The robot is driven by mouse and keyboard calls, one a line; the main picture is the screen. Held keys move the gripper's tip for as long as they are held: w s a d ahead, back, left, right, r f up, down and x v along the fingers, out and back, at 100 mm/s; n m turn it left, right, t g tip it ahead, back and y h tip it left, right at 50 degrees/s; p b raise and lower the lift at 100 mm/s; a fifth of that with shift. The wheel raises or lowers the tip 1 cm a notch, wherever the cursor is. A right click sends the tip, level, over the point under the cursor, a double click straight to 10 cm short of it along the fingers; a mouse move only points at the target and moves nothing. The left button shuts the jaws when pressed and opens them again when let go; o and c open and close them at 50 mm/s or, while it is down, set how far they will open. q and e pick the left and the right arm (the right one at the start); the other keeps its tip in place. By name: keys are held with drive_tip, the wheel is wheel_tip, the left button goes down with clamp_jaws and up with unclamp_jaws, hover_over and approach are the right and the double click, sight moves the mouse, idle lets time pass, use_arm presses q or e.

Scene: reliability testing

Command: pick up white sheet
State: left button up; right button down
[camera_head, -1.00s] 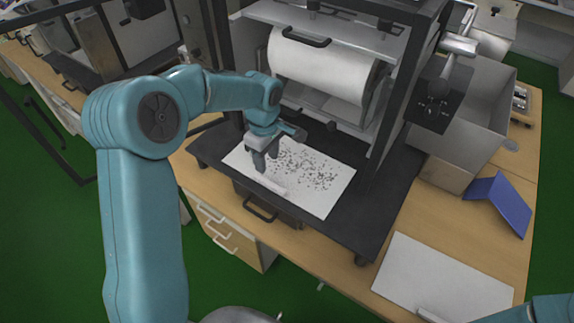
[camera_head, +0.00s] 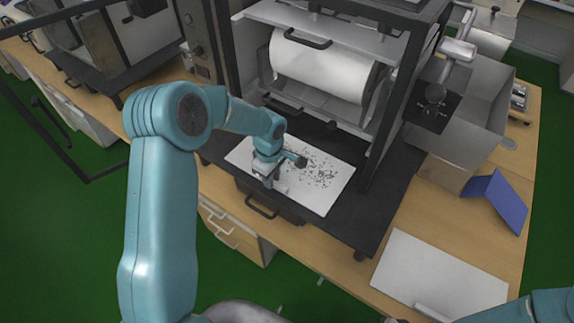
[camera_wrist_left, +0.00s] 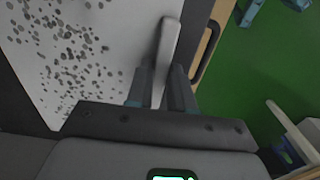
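A white sheet (camera_head: 325,187) with dark specks lies flat on a black platform in front of a roller machine. It also shows in the left wrist view (camera_wrist_left: 25,45). A pale bar-shaped handle (camera_wrist_left: 168,45) sits along its front edge. My left gripper (camera_wrist_left: 161,72) is down at this handle, one finger on each side of it. The fingers are close to the bar, but I cannot tell whether they press on it. A second, plain white sheet (camera_head: 435,265) lies on the wooden table at the lower right, with a pale handle. My right arm shows at the bottom right corner; its gripper is out of view.
The machine's frame and white roll (camera_head: 325,65) stand just behind the platform (camera_head: 352,228). A grey open box (camera_head: 470,140) and a blue folded panel (camera_head: 500,200) are to the right. A drawer cabinet (camera_head: 232,232) is below the front edge.

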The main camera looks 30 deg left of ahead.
use_arm(q)
clamp_jaws()
drive_tip(key=shift+s+r, duration=0.1)
